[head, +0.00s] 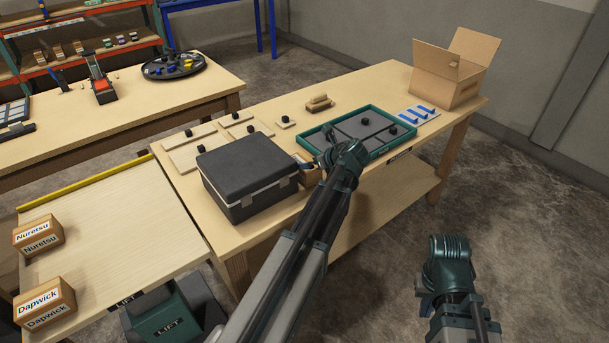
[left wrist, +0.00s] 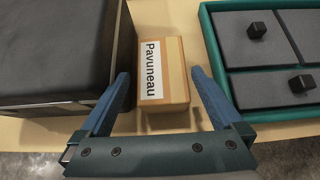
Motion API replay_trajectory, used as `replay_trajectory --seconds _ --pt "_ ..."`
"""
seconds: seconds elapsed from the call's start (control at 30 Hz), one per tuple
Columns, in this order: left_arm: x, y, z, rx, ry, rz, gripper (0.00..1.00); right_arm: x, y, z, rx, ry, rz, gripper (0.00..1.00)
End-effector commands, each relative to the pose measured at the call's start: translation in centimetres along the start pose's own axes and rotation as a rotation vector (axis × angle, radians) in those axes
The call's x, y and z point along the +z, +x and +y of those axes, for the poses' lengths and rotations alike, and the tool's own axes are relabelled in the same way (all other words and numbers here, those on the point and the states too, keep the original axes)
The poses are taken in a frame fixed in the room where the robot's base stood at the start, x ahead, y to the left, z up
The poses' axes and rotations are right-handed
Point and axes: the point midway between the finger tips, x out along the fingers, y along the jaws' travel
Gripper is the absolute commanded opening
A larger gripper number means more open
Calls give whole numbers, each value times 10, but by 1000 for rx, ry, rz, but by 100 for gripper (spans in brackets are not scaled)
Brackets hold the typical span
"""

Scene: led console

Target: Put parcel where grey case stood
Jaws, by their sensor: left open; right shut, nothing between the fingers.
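The dark grey case (head: 245,168) stands closed on the wooden table; its side also shows at the left of the left wrist view (left wrist: 60,45). A small brown parcel (head: 310,175) is just right of it, largely hidden by my arm in the head view. In the left wrist view the parcel (left wrist: 172,60) has a white label reading "Pavuneau". My left gripper (left wrist: 160,73) is open, with one blue finger on each side of the parcel's near part, not visibly closed on it. My right gripper (head: 426,299) is shut and empty, low over the floor beside the table.
A green-rimmed tray (head: 320,140) with grey panels lies right of the parcel. An open carton (head: 445,88) stands at the far right end. Flat wooden boards (head: 190,150) lie behind the case. Nuretsu (head: 38,236) and Dapwick (head: 44,302) boxes sit on the lift platform (head: 130,225).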

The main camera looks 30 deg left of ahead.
Motion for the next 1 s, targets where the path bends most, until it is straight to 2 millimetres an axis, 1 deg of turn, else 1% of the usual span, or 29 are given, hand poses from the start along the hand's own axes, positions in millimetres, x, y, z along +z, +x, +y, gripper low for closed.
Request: replay_trajectory --seconds 0.03,0.1,0.2,0.43,0.5,0.57,0.83,0.9,1.0 --pt "-3 12 -1 1 -1 0 100 0 10 -1 0 0 0 0" --pt "-2 20 -1 1 -1 0 100 -1 14 -1 0 0 0 0" --pt "-1 26 0 1 -1 -1 100 -1 16 -2 0 0 0 0" --pt "0 28 0 0 0 -1 100 -1 17 -2 0 0 0 0" --pt "0 31 0 0 0 -1 100 -1 19 -2 0 0 0 0" --pt "-1 36 -1 0 0 -1 100 -1 23 -2 0 0 0 0" --pt "-3 75 -3 1 -1 0 100 -3 48 -4 0 -1 0 0" --pt "-2 80 -3 0 0 0 100 -3 50 -5 0 -1 0 0" --pt "0 80 -2 0 0 0 100 -3 48 -5 0 -1 0 0"
